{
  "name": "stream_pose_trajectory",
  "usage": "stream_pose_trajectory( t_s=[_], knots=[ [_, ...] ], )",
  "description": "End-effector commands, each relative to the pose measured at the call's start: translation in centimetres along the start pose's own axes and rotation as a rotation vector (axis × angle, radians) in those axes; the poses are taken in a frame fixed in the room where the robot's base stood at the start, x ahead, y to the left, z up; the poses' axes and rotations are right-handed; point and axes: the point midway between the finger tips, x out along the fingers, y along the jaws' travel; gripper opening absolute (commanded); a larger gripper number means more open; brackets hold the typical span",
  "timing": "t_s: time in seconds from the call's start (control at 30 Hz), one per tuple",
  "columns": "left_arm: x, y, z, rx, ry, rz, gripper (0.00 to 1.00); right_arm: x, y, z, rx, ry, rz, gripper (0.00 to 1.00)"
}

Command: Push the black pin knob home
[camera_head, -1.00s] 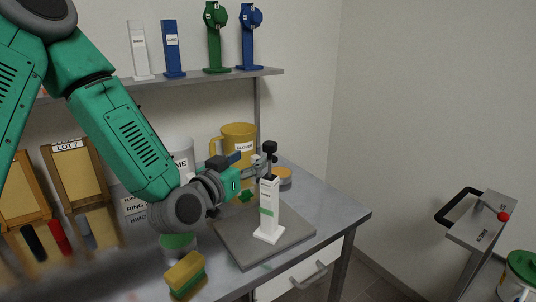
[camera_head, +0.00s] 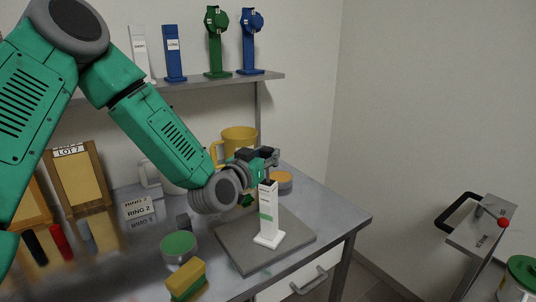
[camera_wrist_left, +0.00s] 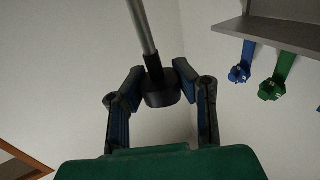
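A white upright stand (camera_head: 268,225) with a green band stands on a grey board (camera_head: 237,254) on the bench. A thin metal pin rises above its top. My left gripper (camera_head: 262,156) is at the top of the stand, around the upper end of the pin. In the left wrist view, the black knob (camera_wrist_left: 161,94) on a grey rod (camera_wrist_left: 142,28) lies between the two spread fingers of my left gripper (camera_wrist_left: 164,100), with a gap on each side. In the head view the gripper largely covers the knob. My right gripper is in neither view.
A yellow mug (camera_head: 238,137) and an orange tin (camera_head: 284,181) stand behind the stand. A green-topped tin (camera_head: 178,246) and a sponge (camera_head: 186,279) are left of the board. A shelf (camera_head: 215,78) holds several coloured stands. The bench's right end is clear.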

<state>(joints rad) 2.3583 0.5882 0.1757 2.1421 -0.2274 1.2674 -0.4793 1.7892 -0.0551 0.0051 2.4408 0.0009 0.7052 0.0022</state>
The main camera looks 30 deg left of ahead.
Motion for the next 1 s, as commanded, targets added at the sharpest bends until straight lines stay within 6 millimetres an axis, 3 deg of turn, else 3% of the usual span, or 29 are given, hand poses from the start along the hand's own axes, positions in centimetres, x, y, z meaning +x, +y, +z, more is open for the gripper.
stream_pose_trajectory(
  t_s=[0.27, 0.6, 0.93, 0.97, 1.0],
  knots=[
    [-0.1, 0.5, 0.5, 0.005, 0.0, 0.002, 0.0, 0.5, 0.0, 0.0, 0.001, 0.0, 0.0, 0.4],
    [0.0, -0.1, 5.6, 0.001, -0.004, 0.0, 0.0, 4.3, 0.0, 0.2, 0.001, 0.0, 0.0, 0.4],
    [-0.1, -0.1, 5.7, 0.002, -0.007, -0.001, 0.0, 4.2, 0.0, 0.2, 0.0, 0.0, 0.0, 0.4],
    [0.0, -0.1, 5.7, 0.002, -0.007, -0.001, 0.34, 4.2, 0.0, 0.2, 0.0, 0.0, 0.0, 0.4],
    [0.0, 0.0, 5.7, 0.002, -0.007, -0.001, 0.48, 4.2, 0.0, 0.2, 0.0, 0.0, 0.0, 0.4]
  ],
)
